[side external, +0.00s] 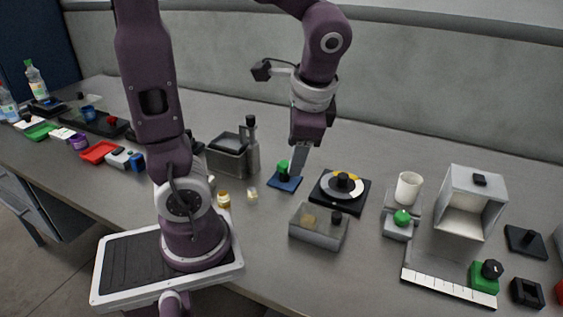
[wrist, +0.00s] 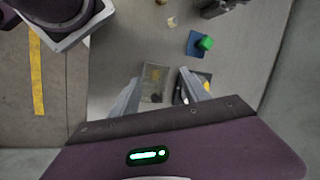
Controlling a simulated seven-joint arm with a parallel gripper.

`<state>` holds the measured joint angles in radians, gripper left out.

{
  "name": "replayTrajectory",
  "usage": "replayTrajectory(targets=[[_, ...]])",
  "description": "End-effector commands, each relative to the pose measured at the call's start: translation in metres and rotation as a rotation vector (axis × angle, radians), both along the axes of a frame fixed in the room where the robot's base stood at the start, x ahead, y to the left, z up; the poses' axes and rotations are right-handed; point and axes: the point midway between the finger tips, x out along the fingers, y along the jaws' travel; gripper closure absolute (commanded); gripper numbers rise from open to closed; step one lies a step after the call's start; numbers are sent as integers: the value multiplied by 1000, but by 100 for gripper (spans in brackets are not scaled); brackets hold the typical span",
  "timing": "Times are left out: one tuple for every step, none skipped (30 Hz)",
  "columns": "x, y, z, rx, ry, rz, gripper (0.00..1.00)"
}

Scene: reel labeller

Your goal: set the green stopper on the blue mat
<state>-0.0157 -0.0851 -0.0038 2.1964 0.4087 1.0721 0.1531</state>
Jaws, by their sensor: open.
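A small green stopper (side external: 283,167) stands on the blue mat (side external: 288,185) in the side view. In the wrist view the green stopper (wrist: 206,42) shows over the right part of the blue mat (wrist: 192,47). My gripper (side external: 298,172) is above the table, its fingers pointing down and overlapping the mat's right side in the side view. In the wrist view my gripper (wrist: 158,76) has its fingers wide apart with nothing between them at their height; the stopper lies beyond the tips, apart from them.
A clear-lidded grey box (side external: 318,231) and a black turntable with a pale disc (side external: 345,190) stand right of the mat. A grey bin (side external: 228,160) with a dark-topped bottle stands to its left.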

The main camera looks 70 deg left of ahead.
Motion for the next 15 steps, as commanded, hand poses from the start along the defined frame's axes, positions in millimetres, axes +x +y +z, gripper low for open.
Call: replayTrajectory(targets=[[-16, -19, 14, -77, -131, 53, 46], [-24, -31, 19, -127, -201, 87, 46], [-34, -45, 25, -192, -285, 126, 46], [-40, -54, 29, -237, -340, 151, 46], [-46, -62, 32, -278, -389, 175, 46], [-52, -71, 35, -325, -443, 199, 46], [-55, -76, 37, -355, -476, 213, 46], [-58, -81, 38, -380, -501, 226, 46], [-61, -85, 40, -405, -528, 238, 46], [-62, -87, 40, -417, -541, 243, 46], [-63, -89, 41, -427, -549, 249, 46], [-64, -90, 41, -433, -554, 252, 46], [-64, -90, 41, -435, -555, 253, 46], [-64, -90, 41, -435, -555, 253, 46], [-63, -90, 41, -434, -554, 252, 46]])
